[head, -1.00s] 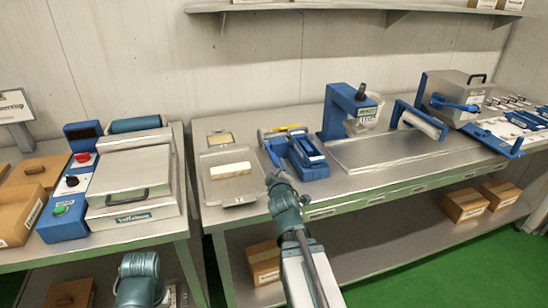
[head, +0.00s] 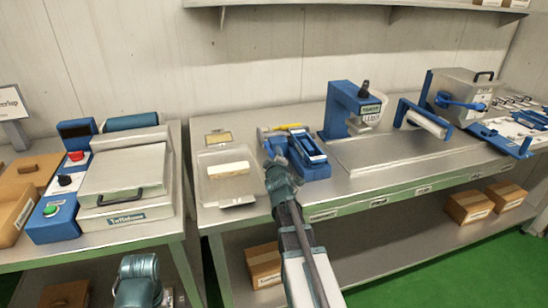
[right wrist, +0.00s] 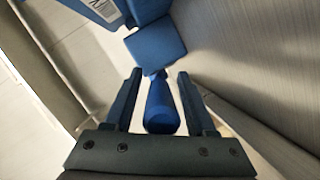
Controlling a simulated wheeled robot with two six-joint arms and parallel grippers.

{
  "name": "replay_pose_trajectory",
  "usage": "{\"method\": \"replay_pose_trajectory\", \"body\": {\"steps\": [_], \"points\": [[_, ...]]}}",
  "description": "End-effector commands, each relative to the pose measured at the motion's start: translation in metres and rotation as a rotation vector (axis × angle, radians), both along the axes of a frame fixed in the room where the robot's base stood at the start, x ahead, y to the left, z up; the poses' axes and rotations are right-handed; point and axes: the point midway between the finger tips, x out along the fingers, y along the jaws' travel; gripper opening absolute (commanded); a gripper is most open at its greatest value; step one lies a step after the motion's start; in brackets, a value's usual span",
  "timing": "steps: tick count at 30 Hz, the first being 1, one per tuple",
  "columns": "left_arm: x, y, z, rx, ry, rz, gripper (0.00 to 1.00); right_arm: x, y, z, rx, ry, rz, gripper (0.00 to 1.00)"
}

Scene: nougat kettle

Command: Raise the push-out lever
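The blue push-out device (head: 308,160) stands on the right-hand steel table, just behind and right of my right gripper (head: 273,158). Its lever, a blue rounded handle (right wrist: 161,106), shows in the right wrist view, where it lies between the two fingers of my right gripper (right wrist: 158,92). The fingers are apart, with a narrow gap visible on each side of the handle. A blue block (right wrist: 155,47) of the device is beyond the handle. The gripper partly hides the lever in the head view.
A clear tray (head: 205,186) with a pale slab (head: 228,170) lies left of the device. A yellow item (head: 288,127) is behind it. A blue press (head: 345,112) and steel plate (head: 390,158) are to the right. A lidded machine (head: 125,183) stands on the left table.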

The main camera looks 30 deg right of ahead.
Motion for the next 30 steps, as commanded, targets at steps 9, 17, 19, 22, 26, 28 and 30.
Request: {"method": "replay_pose_trajectory", "body": {"steps": [9, 17, 19, 22, 26, 28, 30], "points": [[0.0, 0.0, 0.0, 0.0, 0.0, 0.0, 0.0, -0.0001, 0.0001, -0.0001, 0.0, 0.0, 0.0, 0.0], [0.0, 0.0, 0.0, 0.0, 0.0, 0.0, 0.0, -0.0001, 0.0003, -0.0001, 0.0, 0.0, 0.0, 0.0], [0.0, 0.0, 0.0, 0.0, 0.0, 0.0, 0.0, -0.0002, 0.0002, -0.0001, 0.0, 0.0, 0.0, 0.0], [0.0, 0.0, 0.0, 0.0, 0.0, 0.0, 0.0, -0.0001, 0.0003, -0.0002, 0.0, 0.0, 0.0, 0.0], [0.0, 0.0, -0.0001, 0.0, 0.0, 0.0, 0.0, -0.0002, 0.0003, -0.0002, 0.0, 0.001, 0.001, 0.0], [0.0, 0.0, -0.0001, 0.0, 0.0, 0.0, 0.0, -0.0002, 0.0003, -0.0002, 0.0, 0.001, 0.001, 0.0], [0.0, 0.0, -0.0001, 0.0, 0.0, 0.0, 0.0, -0.0002, 0.0004, -0.0003, 0.0, 0.001, 0.001, 0.0]]}}
